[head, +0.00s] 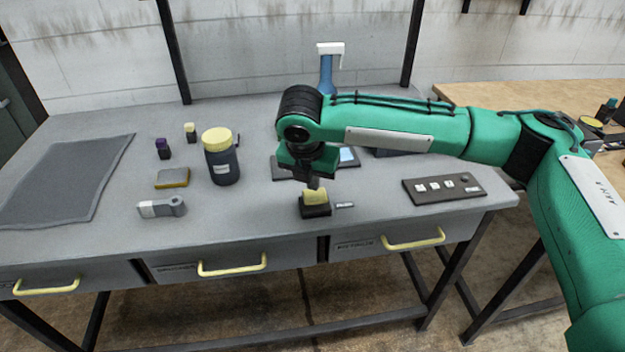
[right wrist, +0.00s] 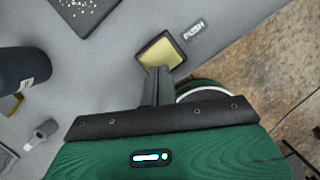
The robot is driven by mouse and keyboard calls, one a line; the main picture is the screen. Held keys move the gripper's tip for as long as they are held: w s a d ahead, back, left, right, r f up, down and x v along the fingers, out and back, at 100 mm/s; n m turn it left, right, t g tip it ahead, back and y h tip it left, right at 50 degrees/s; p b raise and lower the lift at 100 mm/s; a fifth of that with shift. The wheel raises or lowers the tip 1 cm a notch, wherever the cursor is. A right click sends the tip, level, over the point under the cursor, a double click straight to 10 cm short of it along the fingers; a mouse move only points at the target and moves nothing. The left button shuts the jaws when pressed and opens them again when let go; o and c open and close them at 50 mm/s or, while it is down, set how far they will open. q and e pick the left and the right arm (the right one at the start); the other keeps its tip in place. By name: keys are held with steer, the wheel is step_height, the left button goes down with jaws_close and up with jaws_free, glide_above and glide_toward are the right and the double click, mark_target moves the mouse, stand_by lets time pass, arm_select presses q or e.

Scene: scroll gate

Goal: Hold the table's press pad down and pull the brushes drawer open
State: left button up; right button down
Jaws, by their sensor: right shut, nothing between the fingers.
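The press pad (head: 315,196) is a yellow block in a black base near the table's front edge. It also shows in the right wrist view (right wrist: 158,53), beside a PUSH label (right wrist: 194,29). My right gripper (head: 314,183) points down with its fingers shut and empty, their tips at the pad. I cannot tell if they touch or press it. Three drawers with yellow handles sit under the tabletop: left (head: 46,287), middle (head: 232,266) and right (head: 413,240). All look shut. Their labels are too small to read surely. My left gripper is out of view.
On the grey table (head: 250,221) stand a dark jar with a yellow lid (head: 220,155), a yellow-topped block (head: 172,178), a grey clip-like tool (head: 162,207), a dark mat (head: 65,180) and a black switch panel (head: 444,188). The space before the drawers is clear.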

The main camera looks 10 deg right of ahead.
steer(key=shift+x, duration=1.1)
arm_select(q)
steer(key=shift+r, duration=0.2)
arm_select(e)
steer(key=shift+f, duration=0.2)
